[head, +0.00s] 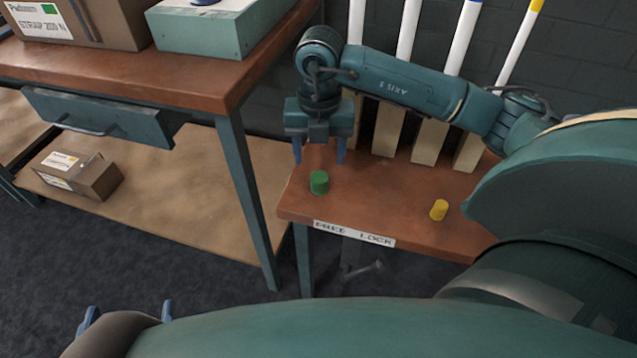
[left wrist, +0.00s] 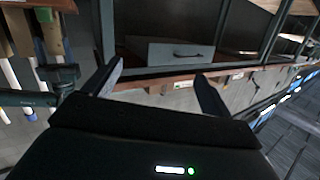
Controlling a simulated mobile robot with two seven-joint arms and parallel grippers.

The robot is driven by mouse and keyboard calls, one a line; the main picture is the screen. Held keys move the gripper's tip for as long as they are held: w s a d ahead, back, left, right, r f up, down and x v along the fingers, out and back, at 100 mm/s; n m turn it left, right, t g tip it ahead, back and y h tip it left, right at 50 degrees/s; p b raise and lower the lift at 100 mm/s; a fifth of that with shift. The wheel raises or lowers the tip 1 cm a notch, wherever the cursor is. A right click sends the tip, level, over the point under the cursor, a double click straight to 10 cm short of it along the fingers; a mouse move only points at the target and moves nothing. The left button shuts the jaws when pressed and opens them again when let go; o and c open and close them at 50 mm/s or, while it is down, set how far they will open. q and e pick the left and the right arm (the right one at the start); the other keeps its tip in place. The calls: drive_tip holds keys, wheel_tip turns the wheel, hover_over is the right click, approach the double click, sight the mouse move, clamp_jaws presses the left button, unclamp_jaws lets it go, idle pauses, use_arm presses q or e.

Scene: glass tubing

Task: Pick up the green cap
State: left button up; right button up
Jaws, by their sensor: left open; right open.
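The green cap (head: 319,182) stands upright on the small brown table (head: 400,238), near its left front corner. My right gripper (head: 319,162) points down over the cap, its blue fingers open to either side of it. The fingertips look higher and a little farther back than the cap, with no visible contact. My left gripper (head: 128,307) is open and empty at the lower left, away from the small table. Its open fingers also show in the left wrist view (left wrist: 160,70). I cannot make out the cap there.
A yellow cap (head: 439,210) stands to the right on the small table. Several white tubes in wooden blocks (head: 390,132) stand behind. A taller workbench (head: 180,75) with a drawer (head: 100,117) is at the left, holding boxes. A carton (head: 90,178) lies on its lower shelf.

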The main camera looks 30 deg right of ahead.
sight(320, 175)
drive_tip(key=shift+f, duration=0.95)
wheel_tip(320, 175, down, 4)
drive_tip(key=shift+d+f+b, duration=0.1)
drive_tip(key=shift+f+b, duration=0.1)
drive_tip(key=shift+b, duration=0.7)
drive_tip(key=shift+w+f, duration=0.1)
drive_tip(key=shift+f, duration=0.4)
use_arm(q)
drive_tip(key=shift+w+d+m+t+h, duration=0.15)
drive_tip(key=shift+d+m+t+h, duration=0.2)
drive_tip(key=shift+m+t+h, duration=0.25)
use_arm(e)
drive_tip(key=shift+c, duration=0.2)
drive_tip(key=c, duration=1)
use_arm(q)
drive_tip(key=shift+r, duration=0.1)
use_arm(e)
drive_tip(key=shift+r, duration=0.1)
